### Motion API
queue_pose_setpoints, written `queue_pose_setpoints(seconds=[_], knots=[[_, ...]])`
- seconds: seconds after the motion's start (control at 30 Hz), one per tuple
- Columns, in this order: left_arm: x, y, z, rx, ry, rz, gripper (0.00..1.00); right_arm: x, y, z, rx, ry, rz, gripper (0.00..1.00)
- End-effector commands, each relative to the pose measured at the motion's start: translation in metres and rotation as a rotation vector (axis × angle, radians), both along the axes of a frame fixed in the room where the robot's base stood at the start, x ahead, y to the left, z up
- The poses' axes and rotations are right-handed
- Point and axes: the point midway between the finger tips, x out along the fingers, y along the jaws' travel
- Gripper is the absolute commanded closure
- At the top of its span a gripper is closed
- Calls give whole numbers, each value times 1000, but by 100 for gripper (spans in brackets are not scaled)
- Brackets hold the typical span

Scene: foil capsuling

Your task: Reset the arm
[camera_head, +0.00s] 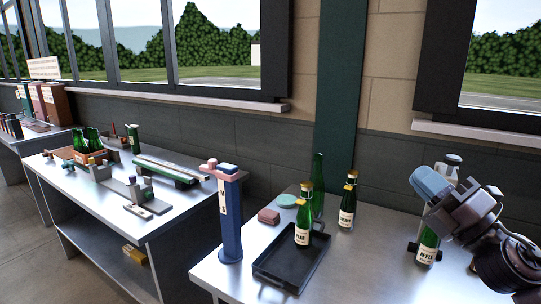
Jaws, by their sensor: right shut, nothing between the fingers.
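My right gripper (430,184) comes in from the right above the near table. Its blue-grey fingers are together with nothing visible between them. A green bottle labelled APPLE (427,252) stands upright just below it, its upper part hidden behind the gripper and wrist. My left gripper is not in view.
A black tray (275,267) holds a bottle labelled PLUM (303,228). Another labelled bottle (347,208) and a plain green bottle (318,190) stand behind it. A blue post (230,225) rises at the table's left edge. Bare tabletop lies between tray and APPLE bottle.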

Motion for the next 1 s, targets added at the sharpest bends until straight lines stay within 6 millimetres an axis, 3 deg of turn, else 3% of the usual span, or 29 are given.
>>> queue_pose_setpoints(seconds=[0.03, 0.27, 0.47, 0.6, 0.8, 1.0], knots=[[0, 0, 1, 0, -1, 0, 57, -2, -10, -23, 116, 82, -44, 100], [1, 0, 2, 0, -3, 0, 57, -24, -55, -131, 590, 465, -303, 100], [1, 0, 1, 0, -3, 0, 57, -79, -76, -237, 937, 826, -568, 100], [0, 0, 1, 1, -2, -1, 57, -132, -76, -300, 1126, 1067, -750, 100], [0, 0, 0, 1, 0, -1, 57, -200, -62, -353, 1302, 1330, -946, 100], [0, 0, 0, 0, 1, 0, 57, -245, -47, -377, 1394, 1495, -1064, 100]])
